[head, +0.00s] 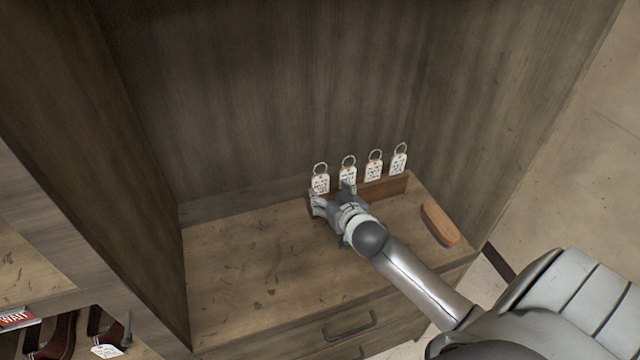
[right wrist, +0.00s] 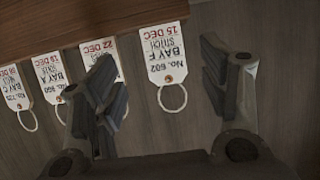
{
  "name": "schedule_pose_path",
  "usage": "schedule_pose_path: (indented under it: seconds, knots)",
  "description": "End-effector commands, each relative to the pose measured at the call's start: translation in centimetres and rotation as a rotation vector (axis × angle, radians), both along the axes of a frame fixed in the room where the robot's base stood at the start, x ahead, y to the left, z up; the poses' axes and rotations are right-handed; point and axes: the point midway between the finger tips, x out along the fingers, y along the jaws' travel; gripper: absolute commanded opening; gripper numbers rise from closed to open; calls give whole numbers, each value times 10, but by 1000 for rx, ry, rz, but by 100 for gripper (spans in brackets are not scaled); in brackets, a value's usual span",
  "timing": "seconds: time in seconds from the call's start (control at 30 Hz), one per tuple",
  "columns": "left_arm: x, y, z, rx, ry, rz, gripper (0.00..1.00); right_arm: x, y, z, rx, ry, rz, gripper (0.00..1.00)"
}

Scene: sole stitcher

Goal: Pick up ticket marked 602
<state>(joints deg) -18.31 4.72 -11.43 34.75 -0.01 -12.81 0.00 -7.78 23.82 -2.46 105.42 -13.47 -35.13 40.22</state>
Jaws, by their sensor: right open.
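The ticket marked 602 (right wrist: 164,52) is a white tag with a metal ring, reading "BAY F, 15 DEC" upside down in the right wrist view. It appears to be the leftmost ticket (head: 320,184) in the head view, standing in a wooden rack (head: 386,190). My right gripper (head: 332,194) is open at the rack's left end. In the right wrist view its fingers (right wrist: 168,88) appear on either side of ticket 602, with visible gaps and no contact seen. The left finger overlaps the neighbouring "22 DEC" ticket (right wrist: 100,72). My left gripper is not in view.
Other ringed tickets, including one marked BAY A (right wrist: 50,76), stand close beside it along the rack. A wooden brush-like block (head: 440,224) lies at the right of the cabinet top (head: 235,270). Cabinet walls enclose the back and sides. The top's left part is clear.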

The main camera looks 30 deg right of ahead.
Motion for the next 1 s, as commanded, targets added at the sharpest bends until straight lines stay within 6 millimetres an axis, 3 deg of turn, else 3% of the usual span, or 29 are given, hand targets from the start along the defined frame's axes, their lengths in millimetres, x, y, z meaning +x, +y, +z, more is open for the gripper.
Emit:
schedule_pose_path:
  seconds: [0.37,0.63,0.93,1.0]
  knots:
    - [38,-3,11,-7,-58,0,33,28,-3,-6,-2,1,0,68]
    - [30,-3,13,-5,-45,1,33,49,-8,-17,-2,1,0,68]
    - [20,-4,12,-6,-30,1,33,52,-8,-18,-1,1,0,68]
    - [20,-4,12,-7,-30,1,33,52,-8,-19,-1,1,0,61]
